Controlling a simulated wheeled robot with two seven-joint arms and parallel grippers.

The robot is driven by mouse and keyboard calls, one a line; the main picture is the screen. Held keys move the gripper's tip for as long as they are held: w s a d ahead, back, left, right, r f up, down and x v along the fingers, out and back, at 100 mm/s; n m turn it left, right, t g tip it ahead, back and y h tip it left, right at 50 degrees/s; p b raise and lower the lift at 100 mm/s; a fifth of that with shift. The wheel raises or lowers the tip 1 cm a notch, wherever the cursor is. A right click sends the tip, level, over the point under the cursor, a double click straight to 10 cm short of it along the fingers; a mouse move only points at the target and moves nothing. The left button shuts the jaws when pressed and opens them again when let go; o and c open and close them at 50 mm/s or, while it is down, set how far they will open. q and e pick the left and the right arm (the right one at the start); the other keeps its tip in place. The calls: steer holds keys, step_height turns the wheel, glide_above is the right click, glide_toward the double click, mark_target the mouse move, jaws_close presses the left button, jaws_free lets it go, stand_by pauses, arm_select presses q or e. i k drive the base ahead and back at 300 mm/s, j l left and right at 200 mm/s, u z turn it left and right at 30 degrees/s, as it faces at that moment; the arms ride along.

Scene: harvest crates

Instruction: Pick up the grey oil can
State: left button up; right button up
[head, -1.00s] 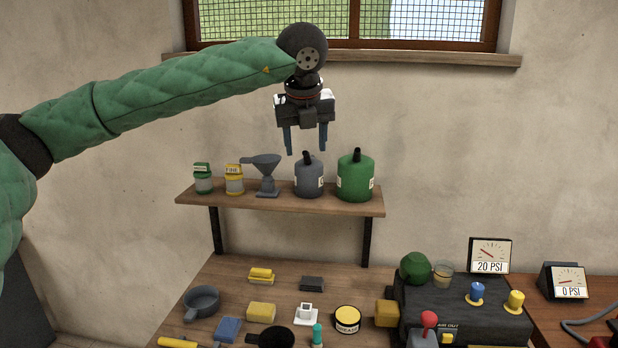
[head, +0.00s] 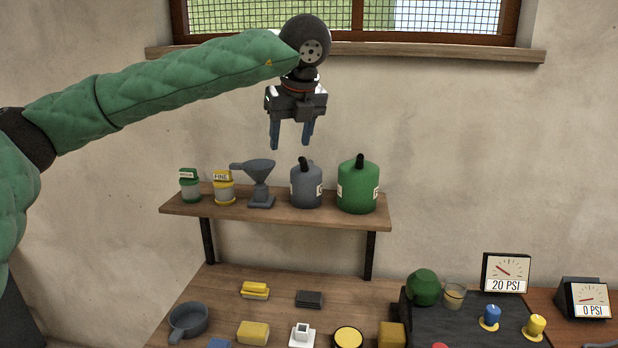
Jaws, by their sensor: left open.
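The grey oil can (head: 306,188) stands upright on the wall shelf, with a dark spout on top and a pale label at its right side. My right gripper is not in view.
Below is a bench with several small items. A window ledge (head: 430,52) is above.

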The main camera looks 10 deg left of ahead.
mark_target(306, 182)
steer(key=i, duration=1.1)
